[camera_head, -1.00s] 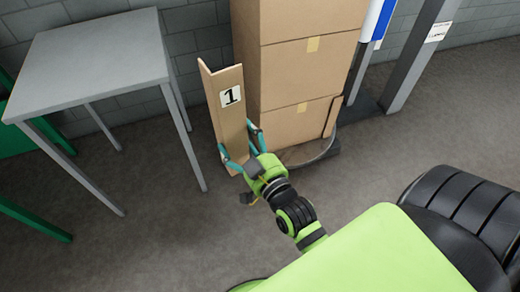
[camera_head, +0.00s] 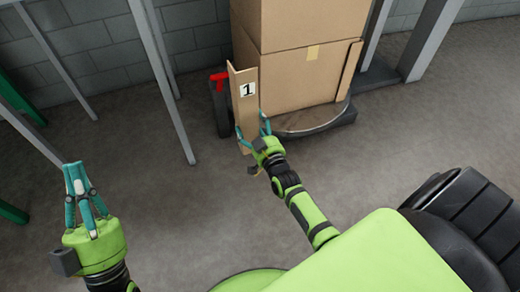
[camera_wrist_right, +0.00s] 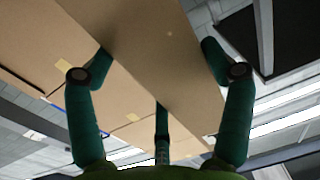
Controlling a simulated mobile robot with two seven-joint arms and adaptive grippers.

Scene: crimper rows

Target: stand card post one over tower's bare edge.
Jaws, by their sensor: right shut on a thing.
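Card post one (camera_head: 246,105) is a tall brown angled strip with a "1" label. It stands about upright at the left front corner of the tower (camera_head: 300,75), a stack of brown cartons. My right gripper (camera_head: 251,124) is shut on its lower part. In the right wrist view the post (camera_wrist_right: 165,60) runs between the fingers of the right gripper (camera_wrist_right: 158,62). I cannot tell whether the post touches the tower.
The tower stands on a round, low platform (camera_head: 315,122). A red part (camera_head: 219,78) shows behind the post. Grey legs (camera_head: 165,75) of a table stand at left, and a grey upright (camera_head: 425,40) at right back. The floor in front is clear.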

